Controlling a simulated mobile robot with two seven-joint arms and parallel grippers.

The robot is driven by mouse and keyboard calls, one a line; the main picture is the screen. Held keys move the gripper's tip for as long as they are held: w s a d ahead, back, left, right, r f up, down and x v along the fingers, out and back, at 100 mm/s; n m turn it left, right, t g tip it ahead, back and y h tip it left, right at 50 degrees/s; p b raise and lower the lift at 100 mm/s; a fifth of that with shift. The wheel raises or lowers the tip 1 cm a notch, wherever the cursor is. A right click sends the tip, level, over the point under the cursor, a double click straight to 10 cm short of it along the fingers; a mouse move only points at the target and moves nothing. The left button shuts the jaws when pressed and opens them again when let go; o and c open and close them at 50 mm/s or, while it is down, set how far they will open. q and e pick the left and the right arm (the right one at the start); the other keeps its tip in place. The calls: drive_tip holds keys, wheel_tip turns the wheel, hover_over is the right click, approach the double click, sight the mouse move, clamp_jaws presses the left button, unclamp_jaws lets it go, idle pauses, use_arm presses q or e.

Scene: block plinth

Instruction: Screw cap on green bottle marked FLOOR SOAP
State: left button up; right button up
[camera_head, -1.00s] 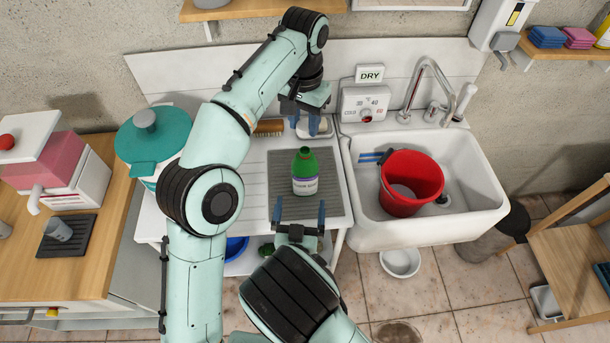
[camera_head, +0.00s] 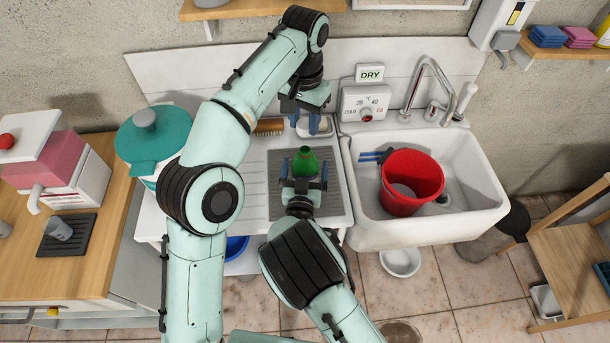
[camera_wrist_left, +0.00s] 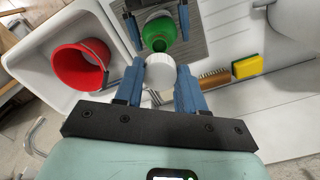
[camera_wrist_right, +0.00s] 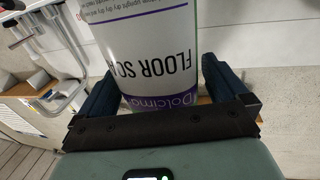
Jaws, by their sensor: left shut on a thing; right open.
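The green bottle (camera_head: 305,163) stands upright and uncapped on the grey drain mat (camera_head: 278,208). Its FLOOR SOAP label (camera_wrist_right: 160,60) fills much of the right wrist view. My right gripper (camera_head: 304,180) is open, its fingers on either side of the bottle; the right wrist view shows gaps beside it. My left gripper (camera_head: 313,128) is shut on a white cap (camera_wrist_left: 160,72), seen in the left wrist view. The cap is apart from the bottle's open mouth (camera_wrist_left: 159,45), and the gripper is behind the bottle in the head view.
A white sink (camera_head: 475,190) with a red bucket (camera_head: 412,183) is on the right. A teal-lidded pot (camera_head: 150,140) stands on the left. A brush (camera_head: 268,127) lies behind the mat; a yellow sponge (camera_wrist_left: 247,67) shows in the left wrist view. A DRY sign (camera_head: 370,73) is on the back wall.

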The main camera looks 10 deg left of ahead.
drive_tip(key=shift+c, duration=0.3)
drive_tip(key=c, duration=1.3)
use_arm(q)
hover_over(305, 150)
drive_tip(key=shift+f, duration=2.55)
use_arm(e)
drive_tip(key=shift+c, duration=0.2)
use_arm(q)
drive_tip(key=shift+f, duration=0.85)
drive_tip(key=shift+f, duration=0.55)
